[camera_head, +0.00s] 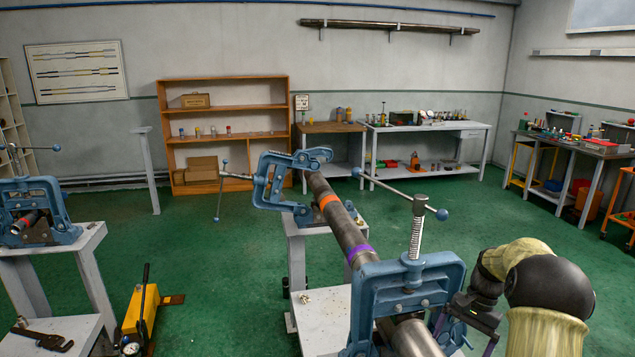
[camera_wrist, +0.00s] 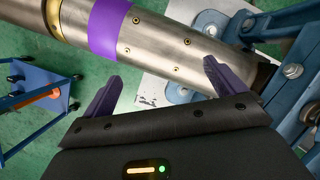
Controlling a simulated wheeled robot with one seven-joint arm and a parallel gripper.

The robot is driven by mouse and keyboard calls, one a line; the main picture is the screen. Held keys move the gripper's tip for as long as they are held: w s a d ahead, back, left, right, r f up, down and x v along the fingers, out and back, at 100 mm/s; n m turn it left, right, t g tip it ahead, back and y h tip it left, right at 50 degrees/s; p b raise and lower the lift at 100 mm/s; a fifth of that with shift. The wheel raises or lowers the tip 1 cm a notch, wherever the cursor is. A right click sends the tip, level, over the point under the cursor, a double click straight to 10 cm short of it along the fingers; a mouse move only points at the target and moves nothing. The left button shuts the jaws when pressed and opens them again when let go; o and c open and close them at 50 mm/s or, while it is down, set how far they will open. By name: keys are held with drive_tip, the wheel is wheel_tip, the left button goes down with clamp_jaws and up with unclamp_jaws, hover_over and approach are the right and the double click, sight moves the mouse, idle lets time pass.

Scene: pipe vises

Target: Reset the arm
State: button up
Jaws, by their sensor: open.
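My arm comes in at the lower right of the head view, and my gripper (camera_head: 474,318) is beside the near blue pipe vise (camera_head: 400,290), partly hidden behind it and my arm. In the wrist view my gripper (camera_wrist: 160,88) has its two purple fingers spread apart with nothing between them. The steel pipe (camera_head: 345,230), with an orange band and a purple band (camera_head: 359,251), runs through the near vise toward the far vise (camera_head: 285,185), whose frame is tilted open. In the wrist view the pipe (camera_wrist: 155,50) lies just beyond the fingertips; contact cannot be told.
Another blue vise (camera_head: 35,210) stands on a grey stand at left. A yellow pump (camera_head: 142,308) and a pipe wrench (camera_head: 42,340) are at lower left. Shelves (camera_head: 225,130) and workbenches (camera_head: 425,130) line the back. Green floor is open on the right. The near vise's upright screw handle (camera_head: 418,208) stands beside my arm.

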drive_tip(key=s+a+r+n+t+h, duration=0.1)
drive_tip(key=s+a+n, duration=0.3)
drive_tip(key=s+a, duration=0.5)
drive_tip(key=s+a+r+n+t+h, duration=0.2)
drive_tip(key=s+a+n, duration=0.3)
drive_tip(key=s+a, duration=0.5)
drive_tip(key=shift+s+a+r+t+p, duration=0.15)
drive_tip(key=shift+s+r+t+p, duration=0.25)
drive_tip(key=shift+t, duration=0.4)
drive_tip(key=shift+r, duration=0.1)
